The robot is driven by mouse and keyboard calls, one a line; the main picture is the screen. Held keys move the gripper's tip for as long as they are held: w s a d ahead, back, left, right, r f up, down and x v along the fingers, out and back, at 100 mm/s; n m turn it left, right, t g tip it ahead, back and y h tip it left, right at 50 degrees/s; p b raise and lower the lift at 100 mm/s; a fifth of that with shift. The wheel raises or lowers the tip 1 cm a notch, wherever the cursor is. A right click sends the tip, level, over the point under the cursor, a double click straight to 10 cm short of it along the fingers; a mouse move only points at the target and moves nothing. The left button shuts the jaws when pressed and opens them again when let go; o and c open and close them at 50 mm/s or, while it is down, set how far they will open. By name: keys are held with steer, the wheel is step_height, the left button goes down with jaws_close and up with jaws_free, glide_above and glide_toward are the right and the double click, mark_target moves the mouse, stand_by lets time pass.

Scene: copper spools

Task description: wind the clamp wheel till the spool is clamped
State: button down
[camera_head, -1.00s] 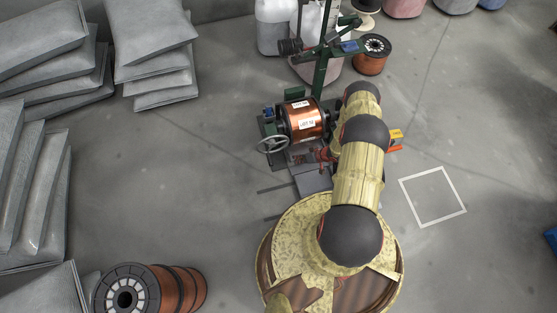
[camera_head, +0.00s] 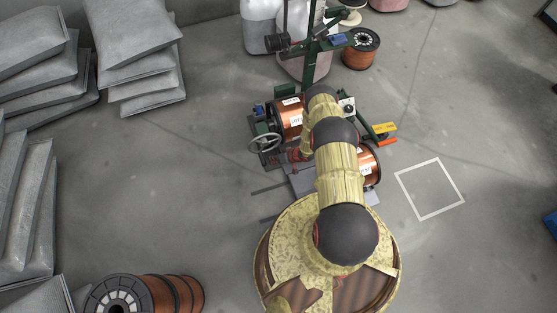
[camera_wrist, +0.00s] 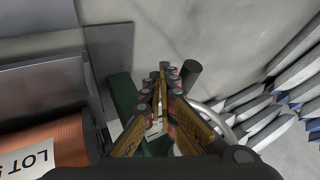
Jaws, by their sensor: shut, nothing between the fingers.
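The clamp wheel (camera_head: 265,142), a grey spoked handwheel, is on the left side of the green winding machine. In the wrist view its pale curved rim (camera_wrist: 220,108) and a dark upright handle (camera_wrist: 190,74) show just right of my fingers. The copper spool (camera_head: 290,118) with a white label sits in the machine, partly behind my arm. It also shows in the wrist view (camera_wrist: 75,132), labelled "LOT". My gripper (camera_wrist: 163,74) is shut and empty, beside the handle; I cannot tell whether they touch. The far end of the spool is hidden in the wrist view.
Another copper spool (camera_head: 370,166) is partly hidden right of my arm. A spool (camera_head: 361,49) stands behind the machine, and large spools (camera_head: 150,295) lie front left. Grey sacks (camera_head: 140,50) are stacked at left. A white floor square (camera_head: 430,188) is empty at right.

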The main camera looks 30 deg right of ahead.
steer(key=shift+a+r, duration=0.1)
steer(key=shift+a, duration=0.2)
steer(key=shift+w+a, duration=0.2)
steer(key=shift+a, duration=0.55)
stand_by(0.6)
steer(key=a+y, duration=0.2)
steer(key=shift+w+a+r+m+t+y, duration=0.1)
steer(key=shift+w+a+m+t+y, duration=0.1)
steer(key=shift+m+t+y, duration=0.2)
steer(key=shift+w+a+r, duration=0.15)
steer(key=shift+a+r, duration=0.25)
steer(key=shift+a, duration=0.2)
steer(key=shift+w+a+r, duration=0.1)
steer(key=shift+a+r, duration=0.3)
steer(key=shift+a, duration=0.2)
steer(key=shift+a+r, duration=0.1)
steer(key=shift+w+a+r+t+y, duration=0.1)
steer(key=shift+a+r+t+y, duration=0.3)
steer(key=shift+y, duration=0.4)
